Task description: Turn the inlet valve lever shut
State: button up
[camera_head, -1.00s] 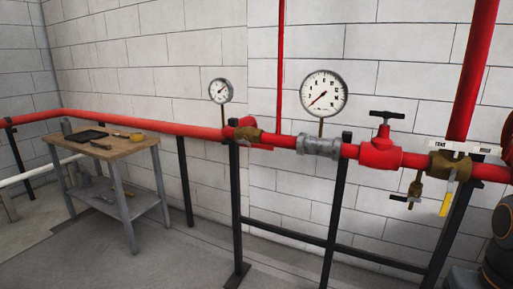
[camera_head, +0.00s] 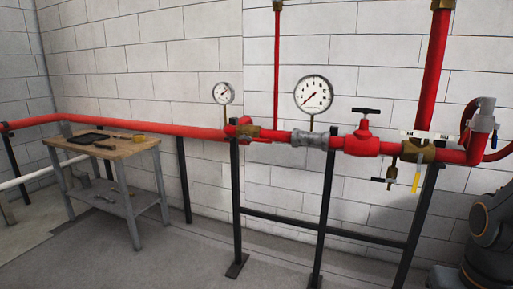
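A brass valve (camera_head: 418,152) sits in the horizontal red pipe at the right, under a small white label plate (camera_head: 428,134) whose text I cannot read surely. A yellow lever (camera_head: 416,181) hangs down below this valve, roughly at right angles to the pipe. I cannot confirm from a label that it is the inlet lever. A red valve body (camera_head: 361,145) with a black T-handle (camera_head: 366,111) stands just left of it. A small brass cock with a black handle (camera_head: 385,180) hangs below the pipe. My gripper is not in view.
Two round gauges, a large one (camera_head: 313,94) and a small one (camera_head: 222,93), stand above the pipe (camera_head: 279,135). Black posts (camera_head: 327,205) carry it. A workbench (camera_head: 103,150) with tools stands at the left. Bare floor lies in front. A grey elbow fitting (camera_head: 483,121) is at far right.

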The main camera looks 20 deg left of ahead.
aim_at(252, 139)
jog(key=u, duration=0.5)
jog(key=i, duration=1.15)
jog(key=u, duration=0.15)
